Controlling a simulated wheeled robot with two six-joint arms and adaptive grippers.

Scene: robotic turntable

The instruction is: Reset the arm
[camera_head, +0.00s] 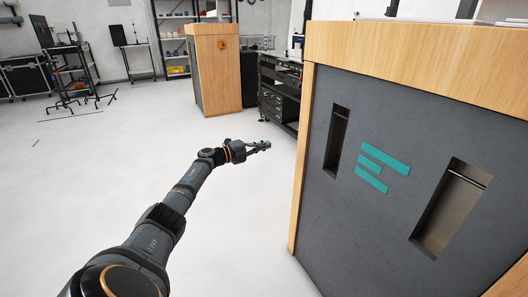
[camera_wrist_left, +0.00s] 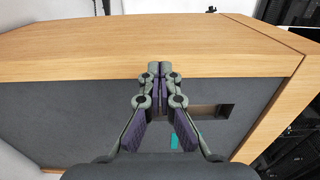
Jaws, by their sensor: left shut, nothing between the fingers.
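My left arm comes in from the lower left in the head view and reaches out over the pale floor. My left gripper (camera_head: 262,147) is at its end, to the left of a large grey cabinet with wooden edges (camera_head: 352,220). In the left wrist view my left gripper (camera_wrist_left: 153,68) is shut, its fingers together with nothing between them. Behind the fingers in that view is the cabinet's wooden edge (camera_wrist_left: 80,55) and grey panel (camera_wrist_left: 60,125). My right gripper is not in either view.
The cabinet fills the right side, with recessed slots (camera_head: 337,140) and teal bars (camera_head: 385,157). A smaller wooden cabinet (camera_head: 214,70) and a dark equipment rack (camera_head: 280,90) stand behind. Stands (camera_head: 75,65) are at the back left. The floor (camera_head: 80,190) around the arm is clear.

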